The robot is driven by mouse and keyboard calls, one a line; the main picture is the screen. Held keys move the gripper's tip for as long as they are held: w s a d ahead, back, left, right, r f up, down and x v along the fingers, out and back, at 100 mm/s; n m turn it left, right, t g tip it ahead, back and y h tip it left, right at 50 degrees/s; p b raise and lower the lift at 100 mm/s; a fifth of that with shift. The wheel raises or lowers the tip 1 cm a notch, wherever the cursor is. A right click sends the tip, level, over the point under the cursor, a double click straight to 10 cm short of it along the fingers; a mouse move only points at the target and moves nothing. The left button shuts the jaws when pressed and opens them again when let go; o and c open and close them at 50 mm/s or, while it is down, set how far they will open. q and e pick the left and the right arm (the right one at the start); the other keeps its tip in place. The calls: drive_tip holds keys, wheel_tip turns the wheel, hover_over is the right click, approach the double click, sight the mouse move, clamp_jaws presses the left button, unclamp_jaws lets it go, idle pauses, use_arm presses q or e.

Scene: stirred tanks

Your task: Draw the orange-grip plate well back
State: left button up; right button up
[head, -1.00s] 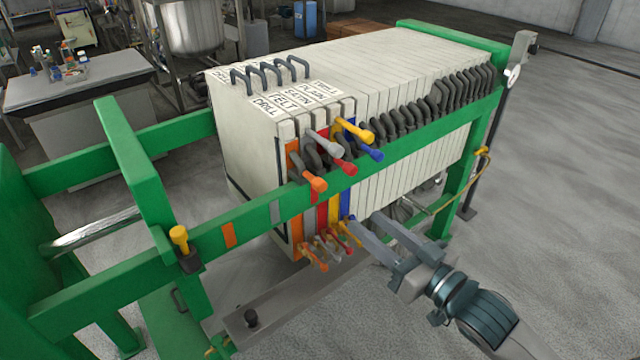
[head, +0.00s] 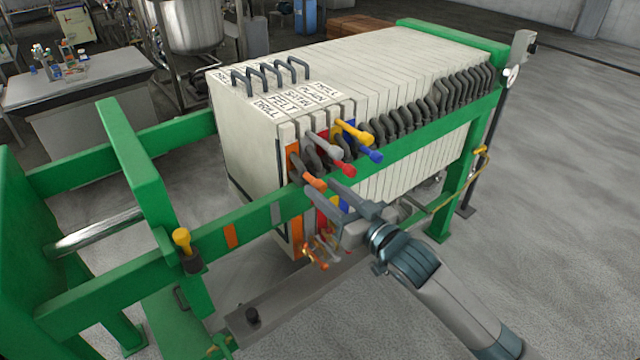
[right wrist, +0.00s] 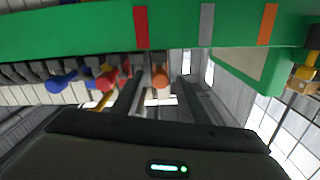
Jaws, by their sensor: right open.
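The orange-grip plate (head: 296,228) is the front pale plate of the stack, with an orange strip on its edge. Its upper orange grip (head: 315,181) sticks out over the green rail. My right gripper (head: 328,194) is open just beside this grip, its fingers partly hiding the coloured strips behind. In the right wrist view the orange grip (right wrist: 160,75) appears between the two open fingers (right wrist: 160,95); whether either touches it I cannot tell. My left gripper is not in view.
Grey, red, blue and yellow grips (head: 354,132) crowd close behind the orange one. The green side rail (head: 260,220) runs below the grips and carries coloured marks. Free space lies between the stack and the green crosshead (head: 140,180).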

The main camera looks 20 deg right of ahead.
drive_tip(key=shift+x, duration=0.9)
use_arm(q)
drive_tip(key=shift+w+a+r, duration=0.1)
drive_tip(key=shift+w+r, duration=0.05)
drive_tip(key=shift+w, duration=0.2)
use_arm(e)
drive_tip(key=shift+w+a, duration=0.1)
drive_tip(key=shift+w, duration=0.2)
clamp_jaws()
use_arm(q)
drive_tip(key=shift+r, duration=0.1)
use_arm(e)
drive_tip(key=shift+a, duration=0.1)
